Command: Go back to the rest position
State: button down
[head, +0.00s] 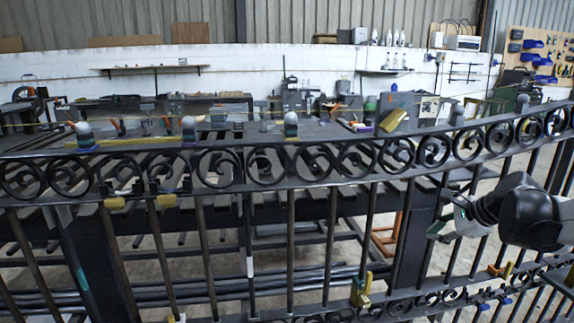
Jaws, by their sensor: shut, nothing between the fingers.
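The dark scroll gate (330,183) spans the whole width of the head view, with rings and scrolls between its upper rails and upright bars below. My gripper (440,228) is at the right, at the end of my dark and grey arm, just below the upper scroll band. It points left, close to the upright bars. It is shut and holds nothing visible. The small fingertips are hard to make out, and I cannot tell whether they touch a bar.
Yellow clamps (361,290) sit on the gate's bars. Grey-topped pieces (189,128) stand along the upper rail. A yellow block (393,120) lies behind the rail. A dark slatted table stands behind the gate. Floor shows at the right behind the bars.

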jog(key=s+a+r+n+g+h, duration=0.1)
jog(key=s+a+r+n+h, duration=0.15)
jog(key=s+a+n, duration=0.95)
jog(key=s+a+f+n+h, duration=0.1)
jog(key=s+a+f+n, duration=0.2)
jog(key=s, duration=0.5)
jog(key=s+a+f+n, duration=0.1)
jog(key=s+a+n, duration=0.35)
jog(key=s, duration=0.35)
notch_tip(320, 180, up, 15)
jog(key=p, duration=1.4)
jog(key=shift+w+d+r+t+p, duration=0.2)
jog(key=shift+w+d+t+p, duration=0.1)
jog(key=shift+d+p, duration=0.1)
jog(key=shift+d, duration=0.1)
